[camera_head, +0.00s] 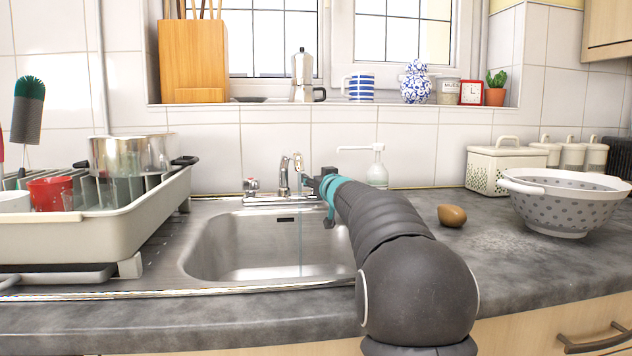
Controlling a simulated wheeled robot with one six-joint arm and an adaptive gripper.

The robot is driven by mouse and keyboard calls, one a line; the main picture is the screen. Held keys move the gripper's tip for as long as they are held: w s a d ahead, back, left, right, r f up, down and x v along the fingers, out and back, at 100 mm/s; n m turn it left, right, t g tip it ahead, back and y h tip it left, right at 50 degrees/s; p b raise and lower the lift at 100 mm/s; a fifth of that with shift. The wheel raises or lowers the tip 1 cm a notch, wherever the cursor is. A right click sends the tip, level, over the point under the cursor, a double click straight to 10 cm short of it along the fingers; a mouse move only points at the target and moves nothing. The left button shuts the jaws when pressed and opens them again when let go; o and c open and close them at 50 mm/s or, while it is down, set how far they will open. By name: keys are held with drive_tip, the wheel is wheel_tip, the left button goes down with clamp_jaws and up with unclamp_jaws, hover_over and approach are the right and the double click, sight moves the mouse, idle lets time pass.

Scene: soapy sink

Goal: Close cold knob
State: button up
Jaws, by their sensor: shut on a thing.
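The chrome tap (283,178) stands at the back of the steel sink (215,245). A thin stream of water (301,235) seems to fall from its spout into the basin. The left knob (251,185) has a red mark and is in plain sight. My gripper (315,186) is at the right side of the tap, where the cold knob sits, and is shut on that knob. The gripper and my arm hide the cold knob, so its turn angle cannot be seen.
A dish rack (110,232) with a pot stands left of the sink. A white soap dispenser (377,170) stands close behind my arm. A brown egg-shaped thing (452,215) and a colander (566,205) are on the right worktop. The sink basin looks empty.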

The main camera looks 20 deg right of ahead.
drive_tip(key=h+b, duration=0.1)
drive_tip(key=m+h+b, duration=0.1)
drive_tip(key=b, duration=0.1)
drive_tip(key=shift+a+f+m+b, duration=0.1)
drive_tip(key=shift+f+m+b, duration=0.1)
drive_tip(key=shift+m+b, duration=0.1)
drive_tip(key=shift+r+m+g+h+b, duration=0.15)
drive_tip(key=shift+m+g+h+b, duration=0.25)
drive_tip(key=shift+h+b, duration=0.5)
drive_tip(key=o, duration=1.2)
drive_tip(key=shift+r+p, duration=0.2)
drive_tip(key=shift+p, duration=0.15)
